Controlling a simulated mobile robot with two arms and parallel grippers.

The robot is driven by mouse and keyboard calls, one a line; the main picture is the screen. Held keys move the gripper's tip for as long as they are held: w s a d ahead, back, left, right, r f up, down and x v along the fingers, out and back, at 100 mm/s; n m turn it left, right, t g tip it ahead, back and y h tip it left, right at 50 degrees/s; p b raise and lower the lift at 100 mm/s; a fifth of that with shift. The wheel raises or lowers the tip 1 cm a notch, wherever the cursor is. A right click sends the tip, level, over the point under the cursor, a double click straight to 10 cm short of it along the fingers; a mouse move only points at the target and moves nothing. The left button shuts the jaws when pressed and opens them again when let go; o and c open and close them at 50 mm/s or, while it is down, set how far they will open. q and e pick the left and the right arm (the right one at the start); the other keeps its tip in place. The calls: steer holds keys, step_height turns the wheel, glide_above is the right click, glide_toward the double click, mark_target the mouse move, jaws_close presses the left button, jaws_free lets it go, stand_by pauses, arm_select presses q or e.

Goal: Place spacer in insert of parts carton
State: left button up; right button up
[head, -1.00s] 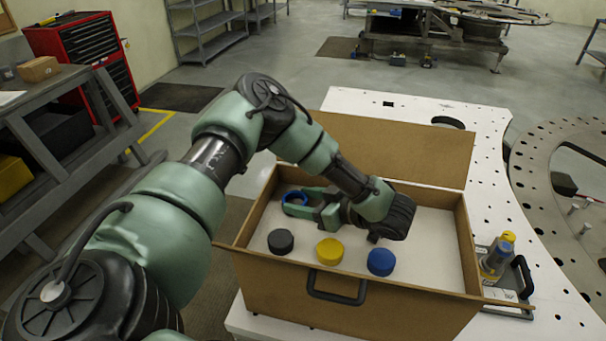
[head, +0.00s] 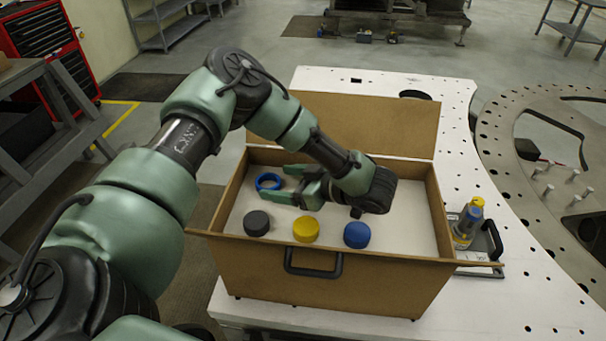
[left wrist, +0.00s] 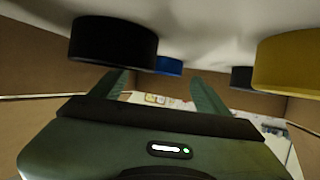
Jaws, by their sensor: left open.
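The parts carton (head: 333,279) is an open brown box with a pale insert (head: 405,232) inside. A blue ring, likely the spacer (head: 268,181), lies at the left rear of the insert. My left gripper (head: 275,184) is open, low inside the carton, its fingers pointing left with the ring near the fingertips. In the left wrist view, which looks upside down, the blue part (left wrist: 168,66) shows beyond and between the two spread fingers (left wrist: 162,88). I cannot tell whether they touch it. My right gripper is not in view.
Black (head: 256,223), yellow (head: 306,229) and blue (head: 356,235) discs stand along the carton's front. Another black disc (left wrist: 113,43) looms close in the wrist view. A bottle (head: 467,222) stands right of the carton on the white table (head: 455,110). Carton walls surround the gripper.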

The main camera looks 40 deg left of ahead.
arm_select(q)
steer(key=b+v, duration=0.2)
steer(key=v, duration=0.6)
steer(key=shift+w+d, duration=0.15)
steer(key=shift+d, duration=0.25)
steer(key=shift+d+r, duration=0.35)
steer(key=shift+d, duration=0.15)
